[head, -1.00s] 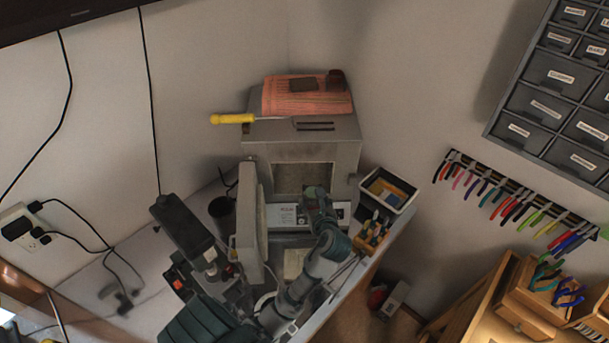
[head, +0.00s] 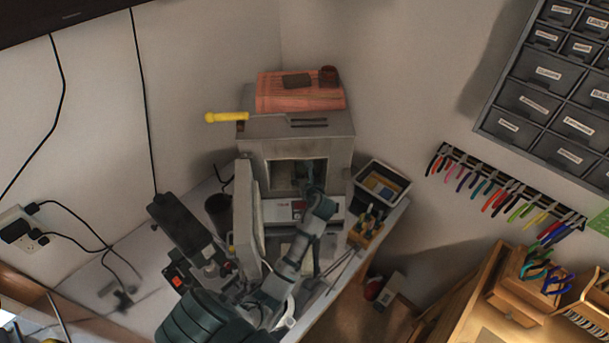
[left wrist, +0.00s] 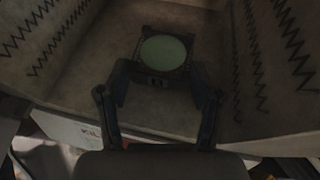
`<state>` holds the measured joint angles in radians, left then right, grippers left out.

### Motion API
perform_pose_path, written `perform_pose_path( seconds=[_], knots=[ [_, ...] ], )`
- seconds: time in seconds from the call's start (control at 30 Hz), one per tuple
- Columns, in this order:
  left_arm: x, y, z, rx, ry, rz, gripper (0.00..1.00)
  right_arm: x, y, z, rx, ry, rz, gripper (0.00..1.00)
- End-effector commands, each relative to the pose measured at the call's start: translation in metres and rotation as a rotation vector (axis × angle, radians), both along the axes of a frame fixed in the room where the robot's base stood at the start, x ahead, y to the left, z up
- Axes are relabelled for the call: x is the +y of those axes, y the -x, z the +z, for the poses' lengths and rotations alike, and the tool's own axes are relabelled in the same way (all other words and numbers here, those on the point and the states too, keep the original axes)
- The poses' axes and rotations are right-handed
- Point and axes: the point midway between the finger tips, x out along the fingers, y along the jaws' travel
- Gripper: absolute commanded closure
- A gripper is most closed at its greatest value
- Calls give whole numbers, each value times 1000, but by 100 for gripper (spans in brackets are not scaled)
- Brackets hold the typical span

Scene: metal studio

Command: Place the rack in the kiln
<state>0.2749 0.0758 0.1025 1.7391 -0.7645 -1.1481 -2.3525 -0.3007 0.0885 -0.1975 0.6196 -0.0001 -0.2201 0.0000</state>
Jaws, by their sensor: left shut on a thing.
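The kiln (head: 345,128) is a grey box on the bench by the corner. Its door (head: 247,215) stands open to the left of the chamber. My left gripper (head: 313,180) reaches into the chamber opening. In the left wrist view its fingers (left wrist: 160,82) are shut on the rack (left wrist: 157,80), a small dark square frame with a pale green disc (left wrist: 164,55) on it. The rack is between the coil-lined walls, over the chamber floor (left wrist: 155,112); I cannot tell whether it touches the floor. The rack is too small to make out in the head view. My right gripper is not in view.
A dark cup (head: 219,211) stands left of the door.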

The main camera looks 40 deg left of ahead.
Motion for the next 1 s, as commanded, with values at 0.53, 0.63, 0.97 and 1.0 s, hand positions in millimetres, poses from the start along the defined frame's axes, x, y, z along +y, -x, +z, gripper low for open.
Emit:
perform_pose_path(
  seconds=[0.53, 0.63, 0.97, 1.0],
  knots=[
    [-3, 2, 2, -1, -2, 1, 25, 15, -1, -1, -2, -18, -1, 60],
    [-12, 8, 7, -2, -2, -1, 25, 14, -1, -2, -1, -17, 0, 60],
    [-63, 49, 34, -2, 1, -2, 25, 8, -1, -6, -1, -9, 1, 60],
    [-68, 54, 36, -2, 1, 0, 25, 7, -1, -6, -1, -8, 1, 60]
  ],
)
